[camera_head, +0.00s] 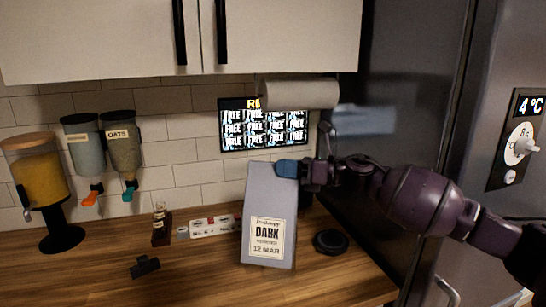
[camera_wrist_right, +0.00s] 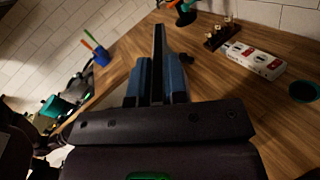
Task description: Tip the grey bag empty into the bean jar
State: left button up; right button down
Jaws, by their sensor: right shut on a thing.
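The grey bag (camera_head: 268,205), with a white label reading DARK, is upright and leans slightly in the head view, over the counter's front right part. My right gripper (camera_head: 290,168) is shut on the bag's top right edge. In the right wrist view, the blue fingers (camera_wrist_right: 157,78) are closed on the bag, which shows only as a thin dark strip (camera_wrist_right: 159,45) between them. I cannot see whether the bag's bottom touches the counter. I cannot make out a bean jar for certain in either view. My left gripper is not in view.
A round black object (camera_head: 331,241) lies right of the bag. Dispensers (camera_head: 37,180) stand far left. A paper roll (camera_head: 300,94) hangs above.

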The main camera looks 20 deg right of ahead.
aim_at(288, 182)
jog(key=shift+s+d+f, duration=0.15)
jog(key=shift+d+f, duration=0.05)
jog(key=shift+d, duration=0.15)
jog(key=shift+f+m, duration=0.9)
jog(key=shift+f, duration=0.7)
jog(key=shift+f+m, duration=0.3)
jog(key=shift+f, duration=0.65)
